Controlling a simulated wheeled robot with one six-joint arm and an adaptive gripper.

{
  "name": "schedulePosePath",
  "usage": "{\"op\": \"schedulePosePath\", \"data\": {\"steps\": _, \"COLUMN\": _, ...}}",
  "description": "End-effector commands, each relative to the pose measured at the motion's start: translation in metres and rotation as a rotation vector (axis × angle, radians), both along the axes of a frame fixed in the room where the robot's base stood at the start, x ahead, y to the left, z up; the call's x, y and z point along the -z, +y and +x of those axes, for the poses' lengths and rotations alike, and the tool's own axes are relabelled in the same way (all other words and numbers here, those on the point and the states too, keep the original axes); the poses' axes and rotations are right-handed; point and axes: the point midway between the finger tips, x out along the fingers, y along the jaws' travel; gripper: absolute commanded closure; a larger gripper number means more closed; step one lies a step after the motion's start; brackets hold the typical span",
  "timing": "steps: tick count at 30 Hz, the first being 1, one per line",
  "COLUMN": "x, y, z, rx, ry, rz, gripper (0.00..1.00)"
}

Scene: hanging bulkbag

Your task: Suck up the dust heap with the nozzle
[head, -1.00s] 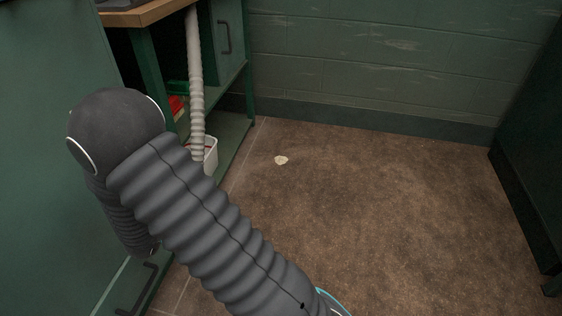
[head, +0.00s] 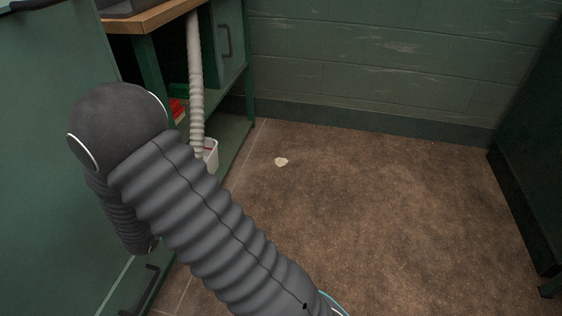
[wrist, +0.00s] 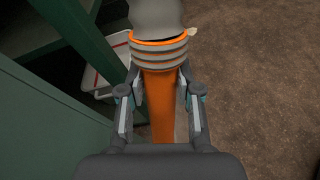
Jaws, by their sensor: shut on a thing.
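The dust heap (head: 281,162) is a small pale patch on the brown floor, right of the bench in the head view. A pale edge that looks like the heap (wrist: 191,34) shows just right of the nozzle's far end in the wrist view. My gripper (wrist: 160,100) is shut on the nozzle (wrist: 158,110), an orange tube with grey ribbed rings and a grey end. The nozzle's far end leaves the top of the wrist view, so its mouth is hidden. In the head view my arm hides the gripper and the nozzle.
A pale ribbed hose (head: 195,80) hangs beside the green workbench (head: 150,65). A green block wall (head: 390,70) closes the back. The floor right of the heap is clear.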

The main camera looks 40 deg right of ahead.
Motion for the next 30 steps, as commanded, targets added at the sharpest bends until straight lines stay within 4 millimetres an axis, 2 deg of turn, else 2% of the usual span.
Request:
{"op": "schedulePosePath", "data": {"steps": 1, "x": -0.008, "y": 0.000, "z": 0.000, "rx": 0.000, "ry": -0.001, "rz": 0.001, "gripper": 1.00}}
{"op": "schedulePosePath", "data": {"steps": 24, "x": -0.072, "y": 0.000, "z": 0.000, "rx": 0.000, "ry": 0.000, "rz": 0.000, "gripper": 1.00}}
{"op": "schedulePosePath", "data": {"steps": 30, "x": -0.074, "y": 0.000, "z": 0.000, "rx": 0.000, "ry": 0.000, "rz": 0.000, "gripper": 1.00}}
